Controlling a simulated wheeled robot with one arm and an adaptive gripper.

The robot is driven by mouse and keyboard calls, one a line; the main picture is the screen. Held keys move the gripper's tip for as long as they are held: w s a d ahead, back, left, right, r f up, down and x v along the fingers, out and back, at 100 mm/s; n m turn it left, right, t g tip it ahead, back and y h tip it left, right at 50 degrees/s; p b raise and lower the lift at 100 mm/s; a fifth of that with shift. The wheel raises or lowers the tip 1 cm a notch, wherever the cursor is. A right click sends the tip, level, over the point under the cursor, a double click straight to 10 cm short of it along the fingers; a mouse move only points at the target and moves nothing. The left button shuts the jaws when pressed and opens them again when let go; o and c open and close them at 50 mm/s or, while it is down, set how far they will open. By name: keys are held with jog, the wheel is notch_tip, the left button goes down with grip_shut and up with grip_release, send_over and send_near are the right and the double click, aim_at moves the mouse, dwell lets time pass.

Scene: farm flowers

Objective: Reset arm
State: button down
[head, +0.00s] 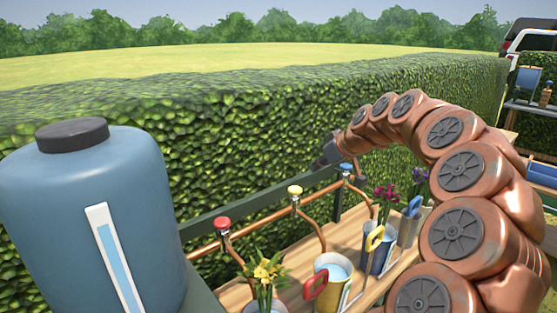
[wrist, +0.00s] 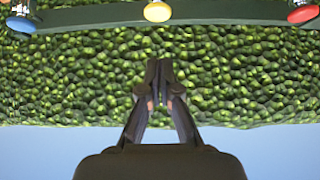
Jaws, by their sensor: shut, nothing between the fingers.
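My arm arches in from the right of the head view, and my gripper (head: 327,155) hangs at its far end near the hedge, behind the green rail and close to the blue tap. In the wrist view my gripper (wrist: 160,78) shows its two dark fingers together at the tips, with nothing between them. The wrist view appears upside down, with the sky at the bottom. The blue tap (wrist: 20,20), yellow tap (wrist: 157,11) and red tap (wrist: 303,13) line its top edge, apart from the fingers.
A blue tank (head: 85,215) stands at the left. The wooden bench (head: 240,292) holds a bucket of water (head: 334,268), yellow flowers (head: 265,270) and purple flowers (head: 386,196). The hedge (head: 240,130) runs behind. A side table with a blue item stands at the far right.

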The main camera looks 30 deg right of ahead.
jog(key=s+a+f+n+g+y+p, duration=0.1)
jog(key=s+a+f+g, duration=0.3)
jog(key=a, duration=0.9)
jog(key=s+a+r+n+g+y+p, duration=0.1)
jog(key=s+a, duration=0.4)
jog(key=a, duration=0.7)
jog(key=s+a+f+m+g+h, duration=0.1)
jog(key=s+a+f+g, duration=0.1)
jog(key=s, duration=0.6)
jog(key=s+a+f+m+g+h+p, duration=0.1)
jog(key=s+f, duration=0.3)
jog(key=s, duration=0.5)
jog(key=s+a+f+m+g+h+p, duration=0.1)
jog(key=s+a+f+g, duration=0.2)
jog(key=s, duration=0.6)
jog(key=shift+s+f+m, duration=0.15)
jog(key=shift+s+m, duration=0.05)
jog(key=shift+m, duration=0.1)
jog(key=shift+a, duration=0.2)
